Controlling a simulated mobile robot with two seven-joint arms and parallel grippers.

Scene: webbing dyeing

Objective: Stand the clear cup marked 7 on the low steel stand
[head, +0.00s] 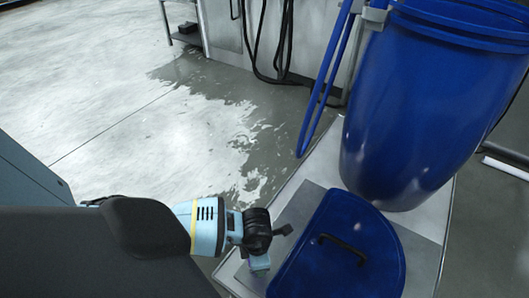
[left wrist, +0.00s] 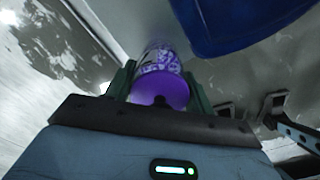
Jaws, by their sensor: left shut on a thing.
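My left gripper (head: 260,264) reaches in from the left, over the near left part of the low steel stand (head: 302,200). In the left wrist view my left gripper (left wrist: 160,92) is shut on a cup (left wrist: 160,90), one finger on each side. The cup shows a purple round end and a patterned, purple-tinted wall. I cannot read a 7 on it. In the head view the cup is mostly hidden by my gripper, so I cannot tell whether it touches the stand.
A tall blue barrel (head: 430,110) stands at the back of the stand. A blue half-round lid (head: 345,250) with a dark handle lies in front of it, just right of my gripper. Black hoses (head: 265,45) hang behind. The wet floor (head: 130,120) at left is clear.

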